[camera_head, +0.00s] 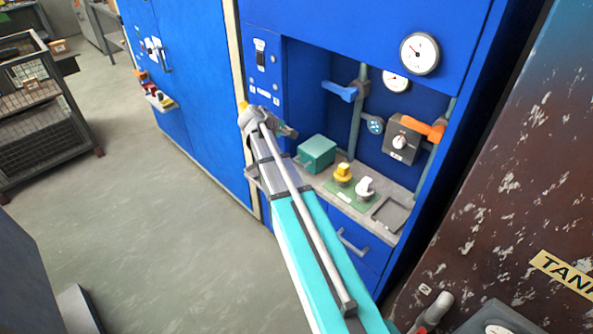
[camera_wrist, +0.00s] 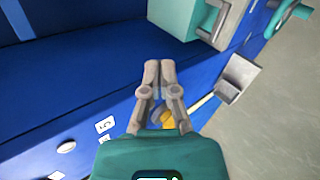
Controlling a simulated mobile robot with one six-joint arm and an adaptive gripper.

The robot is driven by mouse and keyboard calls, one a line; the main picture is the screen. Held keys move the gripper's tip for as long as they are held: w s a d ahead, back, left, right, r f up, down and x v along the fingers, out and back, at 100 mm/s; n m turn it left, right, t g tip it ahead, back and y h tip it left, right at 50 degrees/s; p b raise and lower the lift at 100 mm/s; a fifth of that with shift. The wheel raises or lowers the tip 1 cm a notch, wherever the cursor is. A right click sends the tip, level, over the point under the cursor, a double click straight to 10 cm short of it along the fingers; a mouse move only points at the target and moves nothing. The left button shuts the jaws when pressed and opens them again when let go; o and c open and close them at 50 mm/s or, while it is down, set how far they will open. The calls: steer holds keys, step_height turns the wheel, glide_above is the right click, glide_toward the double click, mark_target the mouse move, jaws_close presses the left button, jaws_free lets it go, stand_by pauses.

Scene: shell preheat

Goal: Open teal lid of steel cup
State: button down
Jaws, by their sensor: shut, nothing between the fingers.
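A teal box-shaped lid or block (camera_head: 317,153) sits on the left part of the grey counter inside the blue cabinet. A teal block also shows at the top of the wrist view (camera_wrist: 176,15), beyond my fingertips and apart from them. I cannot clearly make out a steel cup body under it. My gripper (camera_head: 288,131) is at the cabinet's left front edge, left of the teal block and slightly above it. In the wrist view my gripper (camera_wrist: 160,64) has its two fingers together, shut and empty, in front of the blue panel.
On the counter, right of the teal block, stand a yellow knob (camera_head: 343,173) and a white knob (camera_head: 365,187) on a green plate. A shallow grey tray (camera_head: 390,215) lies further right. Blue (camera_head: 340,91) and orange (camera_head: 425,128) valve handles stick out above. A rusty tank (camera_head: 500,190) borders the right.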

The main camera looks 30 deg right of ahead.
steer(key=a+f+n+h+b, duration=0.2)
steer(key=f+n+b, duration=0.6)
steer(key=f+b, duration=0.2)
steer(key=s+a+f+n+t+h+b, duration=0.1)
steer(key=a+f+n+b, duration=0.2)
steer(key=f+n+b, duration=0.4)
step_height(320, 180, down, 4)
steer(key=b, duration=0.8)
steer(key=shift+s+a+r+n+h, duration=0.15)
steer(key=shift+s+a+n+h, duration=0.05)
steer(key=shift+a+n+h, duration=0.2)
steer(key=shift+d, duration=0.2)
steer(key=b+x, duration=0.3)
steer(key=x, duration=0.7)
steer(key=shift+a+r+p, duration=0.15)
steer(key=shift+r+p, duration=1.7)
steer(key=shift+r, duration=0.2)
steer(key=shift+w+a+r, duration=0.1)
steer(key=shift+a+r, duration=0.05)
